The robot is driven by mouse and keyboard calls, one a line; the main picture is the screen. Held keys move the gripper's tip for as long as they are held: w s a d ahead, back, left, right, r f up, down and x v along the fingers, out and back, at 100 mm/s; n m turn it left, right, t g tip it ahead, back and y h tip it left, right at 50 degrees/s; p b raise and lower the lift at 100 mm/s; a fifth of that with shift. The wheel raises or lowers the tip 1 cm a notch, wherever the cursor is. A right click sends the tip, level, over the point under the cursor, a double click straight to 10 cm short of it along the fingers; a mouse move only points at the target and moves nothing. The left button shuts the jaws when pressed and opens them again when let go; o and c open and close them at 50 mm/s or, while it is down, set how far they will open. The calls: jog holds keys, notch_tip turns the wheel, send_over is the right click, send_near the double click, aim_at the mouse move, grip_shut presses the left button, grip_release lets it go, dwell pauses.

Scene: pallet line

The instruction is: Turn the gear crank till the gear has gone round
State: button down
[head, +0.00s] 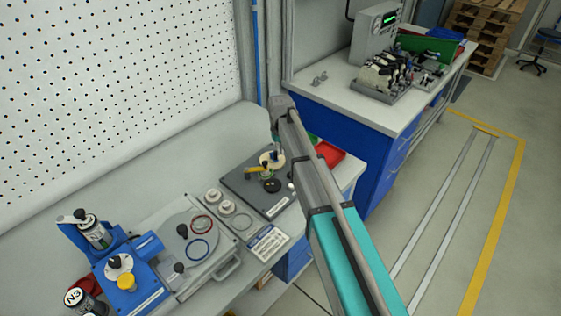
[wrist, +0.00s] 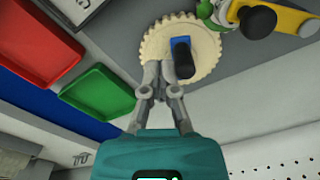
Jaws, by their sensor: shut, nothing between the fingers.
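The cream gear (wrist: 155,44) lies on a dark grey base plate in the wrist view. Its crank is a blue arm (wrist: 180,42) with a black knob (wrist: 184,66). My gripper (wrist: 158,69) is shut and empty. Its fingertips show over the gear's rim, just left of the black knob; I cannot tell whether they touch it. In the head view the gear (head: 267,160) is small and partly hidden behind my gripper (head: 277,147).
A yellow lever (wrist: 291,20) with a black knob sits beside the gear. Red (wrist: 35,50) and green (wrist: 99,93) trays lie to the left in the wrist view. The dark base plate (head: 243,184) stands on the bench near a grey fixture board (head: 180,262).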

notch_tip(320, 180, up, 5)
jog(key=p, duration=0.4)
jog(key=shift+r+p, duration=0.15)
jog(key=shift+p, duration=0.2)
jog(key=s+d+m, duration=0.4)
jog(key=s+d, duration=1.9)
jog(key=s, duration=0.1)
jog(key=shift+s+d, duration=0.35)
jog(key=shift+d, duration=0.05)
dwell(0.5)
